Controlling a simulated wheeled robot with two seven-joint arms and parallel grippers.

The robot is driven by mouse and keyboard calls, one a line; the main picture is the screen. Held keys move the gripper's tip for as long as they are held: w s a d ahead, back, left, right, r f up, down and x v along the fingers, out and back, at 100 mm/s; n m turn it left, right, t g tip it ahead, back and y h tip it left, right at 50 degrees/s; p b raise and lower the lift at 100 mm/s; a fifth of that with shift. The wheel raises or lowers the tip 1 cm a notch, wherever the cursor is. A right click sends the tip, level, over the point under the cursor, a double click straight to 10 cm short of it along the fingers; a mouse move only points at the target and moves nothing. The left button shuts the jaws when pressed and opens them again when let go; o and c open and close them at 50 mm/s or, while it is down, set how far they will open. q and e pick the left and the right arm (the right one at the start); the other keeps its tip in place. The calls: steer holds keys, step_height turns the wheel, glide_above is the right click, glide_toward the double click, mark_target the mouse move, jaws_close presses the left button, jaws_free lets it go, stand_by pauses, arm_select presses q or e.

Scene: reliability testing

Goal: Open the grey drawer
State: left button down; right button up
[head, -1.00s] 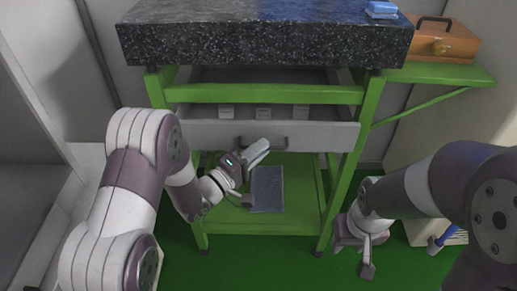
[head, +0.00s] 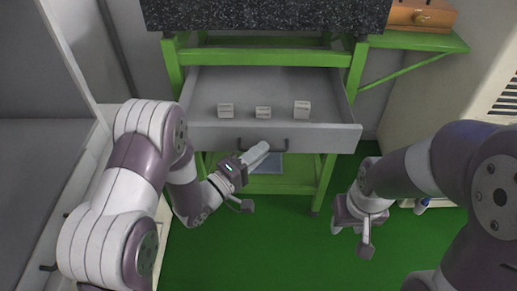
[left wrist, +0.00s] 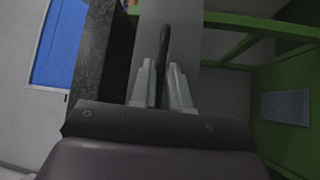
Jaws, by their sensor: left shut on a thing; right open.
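The grey drawer (head: 205,138) stands well pulled out of the green-framed bench in the head view, so its inside shows. Its dark bar handle (head: 277,144) is on the front panel. In the left wrist view the dark handle (left wrist: 164,50) runs between the two fingers of my left gripper (left wrist: 163,85). My right gripper (head: 352,238) is open and empty, low over the green floor at the right, apart from the drawer.
Several small white boxes, one of them here (head: 302,109), stand in the drawer. A dark speckled worktop (head: 265,15) lies above. A grey flat panel (head: 268,164) is on the lower green shelf. An orange-brown case (head: 422,17) sits on the right side shelf. Green floor (head: 270,240) in front is clear.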

stand_by(0.3)
arm_select(q)
steer(key=c, duration=1.2)
jaws_free()
steer(key=shift+s+a, duration=0.1)
steer(key=v, duration=1.2)
steer(key=shift+s+a, duration=0.15)
steer(key=shift+a, duration=0.05)
